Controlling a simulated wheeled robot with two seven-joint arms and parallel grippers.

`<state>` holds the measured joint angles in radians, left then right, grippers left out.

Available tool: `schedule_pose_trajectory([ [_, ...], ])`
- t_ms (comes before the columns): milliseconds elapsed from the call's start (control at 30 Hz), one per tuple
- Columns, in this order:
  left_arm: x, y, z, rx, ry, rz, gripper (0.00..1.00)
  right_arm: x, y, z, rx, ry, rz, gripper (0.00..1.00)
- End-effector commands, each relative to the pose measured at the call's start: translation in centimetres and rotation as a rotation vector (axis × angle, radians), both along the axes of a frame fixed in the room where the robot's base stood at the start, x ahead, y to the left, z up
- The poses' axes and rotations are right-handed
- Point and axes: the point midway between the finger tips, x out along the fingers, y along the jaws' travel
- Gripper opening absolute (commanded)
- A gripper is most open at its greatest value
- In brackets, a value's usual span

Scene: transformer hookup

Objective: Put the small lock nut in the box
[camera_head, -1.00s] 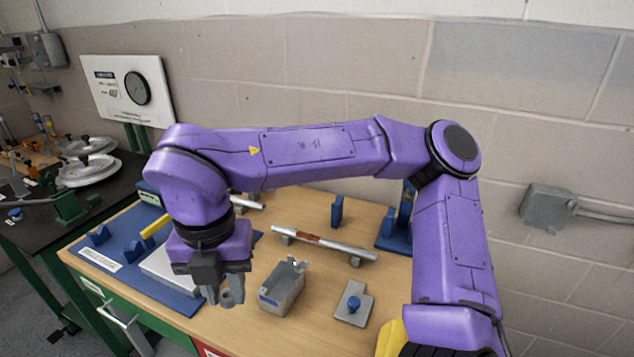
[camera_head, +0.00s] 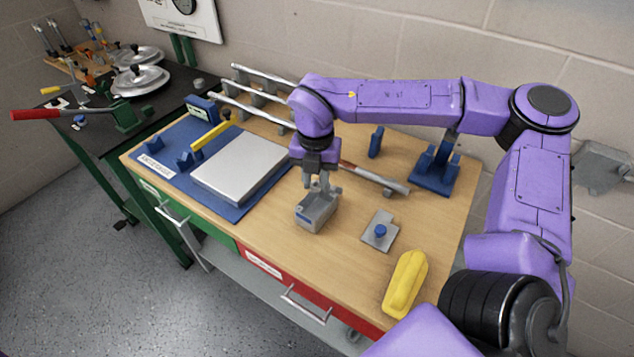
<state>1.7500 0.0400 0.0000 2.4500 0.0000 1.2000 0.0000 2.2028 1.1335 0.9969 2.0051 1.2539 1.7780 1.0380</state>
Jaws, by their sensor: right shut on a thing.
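The grey box (camera_head: 314,217), an open bin with a blue label on its front, stands on the wooden bench top in the middle of the view. My right gripper (camera_head: 319,187) points down directly over the box, its fingertips at about the height of the rim or just above. It is shut on a small grey piece, taken as the small lock nut, which is mostly hidden by the fingers and hard to tell from them. The inside of the box is partly covered by the gripper. My left gripper is not in view.
A flat grey plate with a blue knob (camera_head: 380,231) and a yellow object (camera_head: 405,283) lie to the right. A silver rod (camera_head: 375,178) lies behind the box. A silver slab (camera_head: 240,165) on a blue mat (camera_head: 150,150) is at left. Bench front between is clear.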

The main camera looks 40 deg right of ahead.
Motion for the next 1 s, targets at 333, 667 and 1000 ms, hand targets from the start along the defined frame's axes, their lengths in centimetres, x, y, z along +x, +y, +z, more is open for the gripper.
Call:
schedule_pose_trajectory([
  [333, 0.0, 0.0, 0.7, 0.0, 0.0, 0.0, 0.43, 0.5, -0.6, -4.1, 0.0, 0.001, 0.0, 0.0],
  [667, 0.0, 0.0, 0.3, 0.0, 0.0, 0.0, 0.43, 0.5, -0.6, -4.7, 0.0, 0.001, 0.0, 0.0],
  [1000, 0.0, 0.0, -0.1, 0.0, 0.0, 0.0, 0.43, 0.5, -0.6, -5.3, 0.0, 0.001, -0.001, 0.0],
])
